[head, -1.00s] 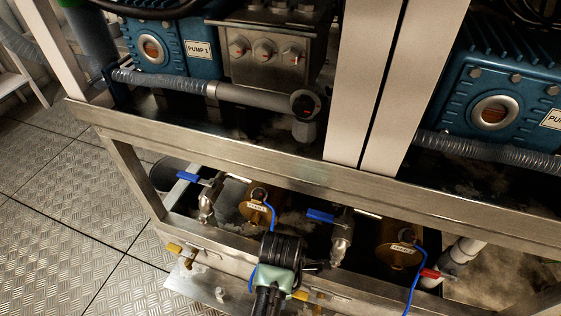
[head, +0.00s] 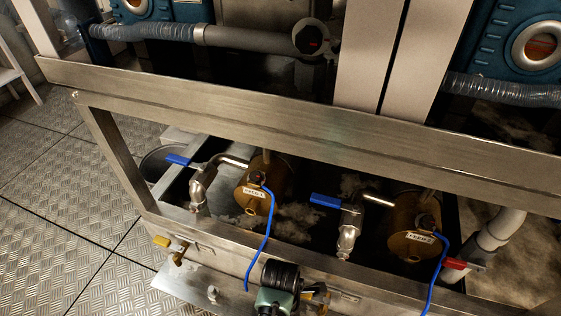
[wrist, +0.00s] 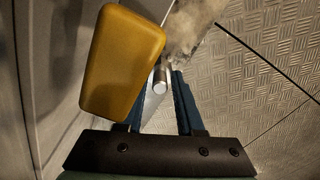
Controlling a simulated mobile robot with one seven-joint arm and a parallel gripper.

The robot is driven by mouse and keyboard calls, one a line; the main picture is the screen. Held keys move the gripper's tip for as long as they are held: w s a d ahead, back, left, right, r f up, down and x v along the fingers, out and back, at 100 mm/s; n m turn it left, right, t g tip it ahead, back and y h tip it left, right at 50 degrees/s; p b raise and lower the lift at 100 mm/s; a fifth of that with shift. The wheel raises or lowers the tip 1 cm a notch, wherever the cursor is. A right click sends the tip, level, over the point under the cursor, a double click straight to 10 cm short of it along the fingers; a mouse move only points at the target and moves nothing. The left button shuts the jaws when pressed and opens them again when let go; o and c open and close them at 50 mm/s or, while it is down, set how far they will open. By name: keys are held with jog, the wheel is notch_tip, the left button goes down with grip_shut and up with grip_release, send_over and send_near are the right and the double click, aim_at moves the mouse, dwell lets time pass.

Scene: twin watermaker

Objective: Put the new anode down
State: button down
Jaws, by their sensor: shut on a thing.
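In the wrist view, my gripper (wrist: 168,78) has its blue fingers closed around a small silver cylinder (wrist: 160,84), which looks like the new anode. Its lower part is hidden by the fingers. In the head view my gripper (head: 280,292) is at the bottom edge, seen from above in front of the steel frame, and its fingertips are hidden. A small silver peg (head: 212,293) stands on the metal shelf (head: 187,284), left of my gripper. I cannot tell from the head view what that peg is.
A yellow handle (wrist: 122,62) is very close to the wrist camera. Brass housings (head: 262,188) with blue wires and blue-handled valves (head: 187,161) sit behind the rail. Chequered floor (head: 60,210) is open at left.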

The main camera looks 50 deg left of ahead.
jog(key=shift+f, duration=0.9)
jog(key=shift+f, duration=0.2)
jog(key=c, duration=0.5)
grip_release()
jog(key=shift+c, duration=0.2)
jog(key=shift+r, duration=0.15)
notch_tip(320, 180, up, 12)
jog(key=p, duration=0.7)
jog(key=shift+p, duration=0.35)
